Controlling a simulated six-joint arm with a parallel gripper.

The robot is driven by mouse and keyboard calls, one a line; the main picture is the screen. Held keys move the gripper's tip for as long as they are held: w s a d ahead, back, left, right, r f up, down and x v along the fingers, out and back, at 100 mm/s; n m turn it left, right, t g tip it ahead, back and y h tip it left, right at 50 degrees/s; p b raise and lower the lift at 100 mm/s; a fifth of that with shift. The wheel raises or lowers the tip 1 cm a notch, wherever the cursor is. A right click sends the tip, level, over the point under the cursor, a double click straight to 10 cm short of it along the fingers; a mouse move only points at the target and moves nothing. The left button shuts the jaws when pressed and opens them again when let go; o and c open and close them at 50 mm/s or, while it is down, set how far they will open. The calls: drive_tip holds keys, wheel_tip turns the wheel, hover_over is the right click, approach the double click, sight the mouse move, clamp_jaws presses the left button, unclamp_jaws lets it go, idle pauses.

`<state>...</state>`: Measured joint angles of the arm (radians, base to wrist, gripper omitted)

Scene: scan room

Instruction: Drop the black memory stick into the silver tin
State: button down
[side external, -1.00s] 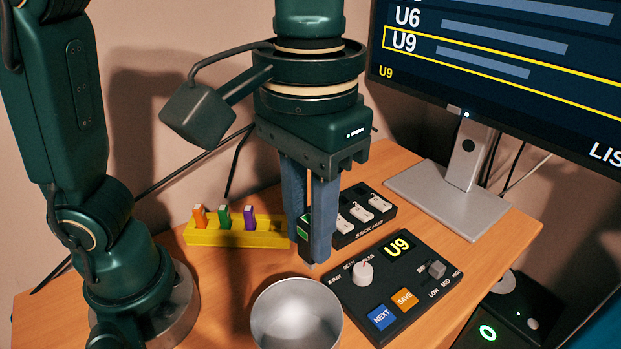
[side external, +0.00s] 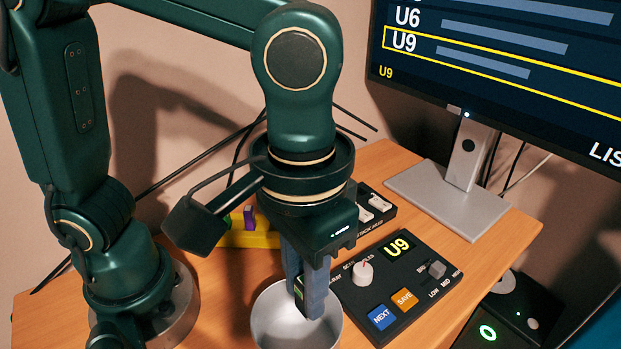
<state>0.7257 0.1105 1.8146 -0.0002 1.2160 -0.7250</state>
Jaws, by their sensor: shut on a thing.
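My gripper (side external: 306,305) points down over the silver tin (side external: 262,325), its fingertips at or just above the tin's opening. The fingers are shut on the black memory stick (side external: 298,288), of which a dark body with a green patch shows between them. The tin is a round, open metal bowl at the front of the table. My fingers hide part of its far rim and inside. I cannot tell whether the stick's lower end is below the rim.
A black control panel (side external: 388,318) with a knob and buttons lies right of the tin. A yellow holder (side external: 235,238) with coloured sticks and a black stick hub (side external: 385,222) stand behind, partly hidden by my arm. A monitor stand (side external: 450,205) is at the back right.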

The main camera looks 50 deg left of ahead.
drive_tip(key=c, duration=0.6)
unclamp_jaws()
drive_tip(key=shift+r, duration=2.55)
